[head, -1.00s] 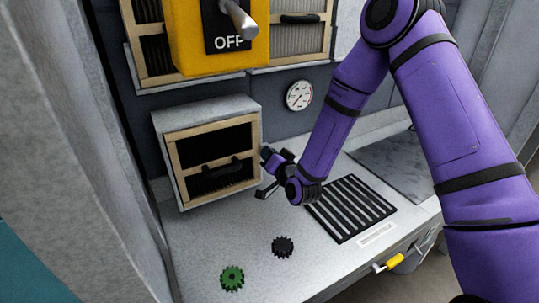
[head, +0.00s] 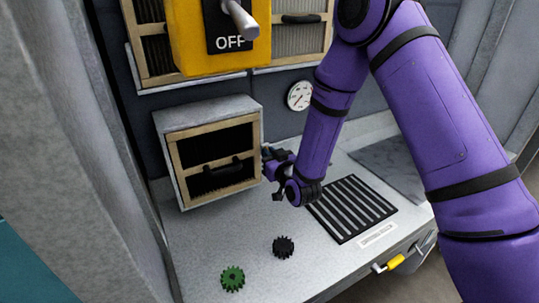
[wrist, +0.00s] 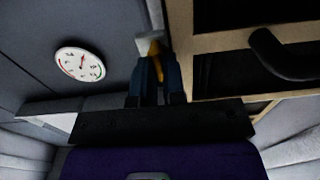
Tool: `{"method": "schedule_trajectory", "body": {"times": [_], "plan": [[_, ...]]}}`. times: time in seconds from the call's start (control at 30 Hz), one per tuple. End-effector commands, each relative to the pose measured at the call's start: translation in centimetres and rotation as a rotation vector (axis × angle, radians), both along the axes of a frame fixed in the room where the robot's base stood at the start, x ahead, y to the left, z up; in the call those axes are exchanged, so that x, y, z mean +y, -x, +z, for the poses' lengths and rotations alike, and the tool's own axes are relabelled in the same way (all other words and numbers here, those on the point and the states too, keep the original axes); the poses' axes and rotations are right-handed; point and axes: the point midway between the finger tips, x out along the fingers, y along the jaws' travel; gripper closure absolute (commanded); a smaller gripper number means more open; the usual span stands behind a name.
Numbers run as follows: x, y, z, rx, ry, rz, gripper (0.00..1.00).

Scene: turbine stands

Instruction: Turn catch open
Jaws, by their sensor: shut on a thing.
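The catch (wrist: 148,43) shows in the wrist view as a small pale piece with a yellow part, at the edge of a wood-framed panel. My gripper (wrist: 158,62) is shut on it, with the two dark fingers on either side of the yellow part. In the head view my gripper (head: 268,156) is at the right side of the grey box (head: 208,112) that holds the wood-framed panel (head: 218,190). The catch is hidden there by my gripper. The panel sits in the box's front, with a black handle (head: 222,165) across its dark middle.
A green gear (head: 232,279) and a black gear (head: 283,247) lie on the grey worktop. A slotted black grate (head: 352,208) lies to the right. A gauge (head: 299,96) is on the wall. A yellow OFF switch box (head: 190,45) hangs above. A yellow-handled lever (head: 395,262) is at the front edge.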

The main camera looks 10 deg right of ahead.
Motion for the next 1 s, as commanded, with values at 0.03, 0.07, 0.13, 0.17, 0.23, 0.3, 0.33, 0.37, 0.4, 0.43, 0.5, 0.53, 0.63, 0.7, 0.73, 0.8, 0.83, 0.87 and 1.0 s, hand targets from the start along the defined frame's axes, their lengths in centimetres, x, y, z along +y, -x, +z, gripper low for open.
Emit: {"method": "schedule_trajectory", "body": {"times": [0.03, 0.07, 0.13, 0.17, 0.23, 0.3, 0.33, 0.37, 0.4, 0.43, 0.5, 0.53, 0.63, 0.7, 0.73, 0.8, 0.83, 0.87, 1.0], "plan": [[-0.01, 0.04, -0.05, -0.001, 0.007, 0.000, 1.00], [-0.02, 0.04, -0.06, -0.002, 0.011, 0.000, 1.00], [-0.02, 0.03, -0.06, -0.005, 0.016, 0.000, 1.00], [-0.03, 0.04, -0.07, -0.005, 0.017, 0.000, 1.00], [-0.04, 0.04, -0.07, -0.006, 0.019, 0.000, 1.00], [-0.04, 0.04, -0.07, -0.006, 0.019, 0.000, 1.00], [-0.04, 0.04, -0.07, -0.006, 0.019, 0.000, 1.00], [-0.04, 0.04, -0.08, -0.006, 0.019, 0.000, 1.00], [-0.04, 0.04, -0.08, -0.006, 0.019, 0.000, 1.00], [-0.04, 0.04, -0.08, -0.006, 0.019, 0.000, 1.00], [-0.04, 0.04, -0.08, -0.005, 0.019, 0.000, 1.00], [-0.04, 0.04, -0.08, -0.005, 0.019, 0.000, 0.83], [-0.03, 0.03, -0.07, -0.005, 0.018, 0.000, 0.64], [-0.02, 0.02, -0.06, -0.005, 0.017, 0.000, 0.64], [-0.02, 0.02, -0.05, -0.005, 0.017, 0.000, 0.64], [-0.02, 0.01, -0.04, -0.006, 0.017, 0.000, 0.64], [-0.02, 0.01, -0.04, -0.006, 0.017, 0.000, 0.64], [-0.02, 0.04, -0.04, -0.006, 0.017, 0.000, 0.64], [-0.26, 0.66, -0.09, -0.004, 0.018, 0.000, 0.64]]}}
